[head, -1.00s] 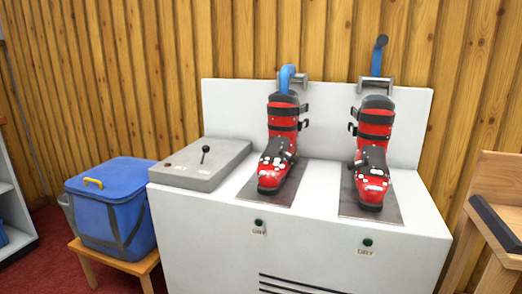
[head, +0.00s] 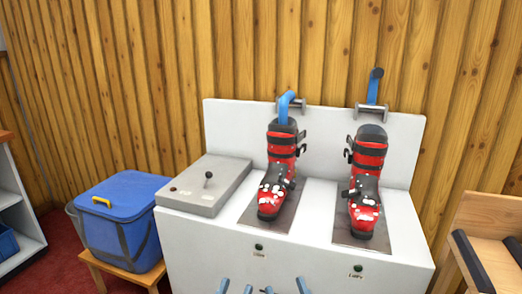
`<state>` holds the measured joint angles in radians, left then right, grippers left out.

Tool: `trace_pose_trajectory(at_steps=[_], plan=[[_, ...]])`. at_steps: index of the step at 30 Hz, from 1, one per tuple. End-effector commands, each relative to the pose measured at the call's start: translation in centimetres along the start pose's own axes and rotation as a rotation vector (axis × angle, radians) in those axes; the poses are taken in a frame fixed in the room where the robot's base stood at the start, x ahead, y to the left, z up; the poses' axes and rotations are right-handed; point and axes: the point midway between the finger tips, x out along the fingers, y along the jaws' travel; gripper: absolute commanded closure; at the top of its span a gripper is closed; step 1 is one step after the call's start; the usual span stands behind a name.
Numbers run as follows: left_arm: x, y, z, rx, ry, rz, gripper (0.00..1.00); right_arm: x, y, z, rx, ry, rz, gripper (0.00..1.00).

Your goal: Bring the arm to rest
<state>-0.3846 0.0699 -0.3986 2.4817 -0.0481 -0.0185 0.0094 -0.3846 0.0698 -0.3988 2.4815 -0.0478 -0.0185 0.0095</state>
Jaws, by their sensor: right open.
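My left gripper (head: 236,287) shows at the bottom edge of the head view, only as two blue fingertips with a gap between them. My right gripper (head: 285,287) is just right of it, also two blue fingertips set apart, with nothing seen between them. Both are in front of the white dryer cabinet (head: 190,235). The rest of both grippers and the arms is below the picture. Two red and black ski boots, the left one (head: 282,160) and the right one (head: 369,170), stand upright on dark plates on the cabinet, apart from the grippers.
A blue pipe (head: 287,104) runs into the left boot; another (head: 374,88) rises behind the right boot. A grey control box (head: 205,190) with a black lever (head: 208,178) sits at left. A blue bin (head: 120,205) stands on a wooden stool. A wooden bench (head: 490,220) is at right.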

Motion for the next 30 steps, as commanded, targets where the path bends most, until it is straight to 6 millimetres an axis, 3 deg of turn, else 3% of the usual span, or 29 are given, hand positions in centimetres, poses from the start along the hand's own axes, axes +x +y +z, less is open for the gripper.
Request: trace_pose_trajectory(at_steps=[2, 8, 16, 20, 27, 30], plan=[[0.7, -0.5, 0.2, -0.002, -0.143, -0.016, 0.64, 0.7, 0.5, 0.2, 0.001, -0.143, 0.016, 0.48], [-0.8, -1.7, 3.4, -0.012, -0.504, -0.051, 0.64, -0.8, 1.7, 3.4, 0.012, -0.504, 0.051, 0.48], [-6.4, -2.7, 5.6, -0.044, -0.992, -0.092, 0.64, -6.4, 2.7, 5.6, 0.043, -0.992, 0.092, 0.48], [-10.1, -2.9, 5.3, -0.065, -1.226, -0.109, 0.64, -10.2, 2.9, 5.3, 0.065, -1.226, 0.109, 0.48], [-17.4, -2.7, 2.7, -0.113, -1.624, -0.131, 0.64, -17.4, 2.7, 2.7, 0.113, -1.624, 0.132, 0.48], [-19.6, -2.6, 1.6, -0.129, -1.738, -0.136, 0.64, -19.6, 2.6, 1.6, 0.128, -1.738, 0.137, 0.48]])
